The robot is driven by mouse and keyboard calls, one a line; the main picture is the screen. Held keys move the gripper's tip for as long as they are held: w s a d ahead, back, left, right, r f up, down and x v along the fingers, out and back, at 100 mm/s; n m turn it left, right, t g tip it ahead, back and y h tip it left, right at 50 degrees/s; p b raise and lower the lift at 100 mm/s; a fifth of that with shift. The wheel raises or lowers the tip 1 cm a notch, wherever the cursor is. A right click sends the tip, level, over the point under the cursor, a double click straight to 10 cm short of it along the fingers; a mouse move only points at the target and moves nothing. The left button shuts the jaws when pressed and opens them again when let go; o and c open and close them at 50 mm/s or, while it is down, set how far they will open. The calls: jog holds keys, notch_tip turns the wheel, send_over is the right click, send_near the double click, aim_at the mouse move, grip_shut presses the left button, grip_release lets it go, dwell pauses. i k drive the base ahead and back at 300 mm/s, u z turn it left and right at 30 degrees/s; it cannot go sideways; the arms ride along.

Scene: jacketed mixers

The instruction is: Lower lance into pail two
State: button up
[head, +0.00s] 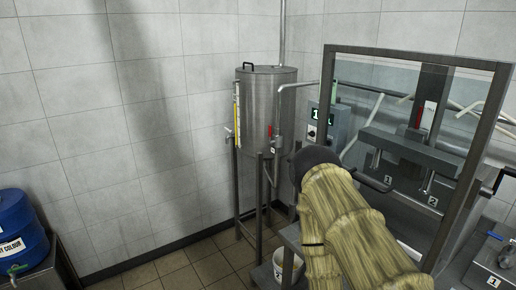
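A white pail (290,268) labelled 2 stands low at the bottom centre. My arm and a grey stand partly hide it, so I cannot see inside it. My arm, in a straw-coloured sleeve, rises from the lower right and ends in view at a dark rounded part. No fingers show, so my gripper is not in view. I cannot single out the lance with certainty. Pale angled tubes (492,108) show at the upper right, behind or beside the framed clear panel.
A steel tank (268,108) on legs stands in the back corner with pipes. A framed clear panel (410,150) stands at right, before equipment labelled 1 and 2. A control box (328,127) is beside it. A blue drum (20,235) stands at left. Tiled floor is open between.

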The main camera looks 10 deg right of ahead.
aim_at(292, 213)
jog(key=i, duration=1.85)
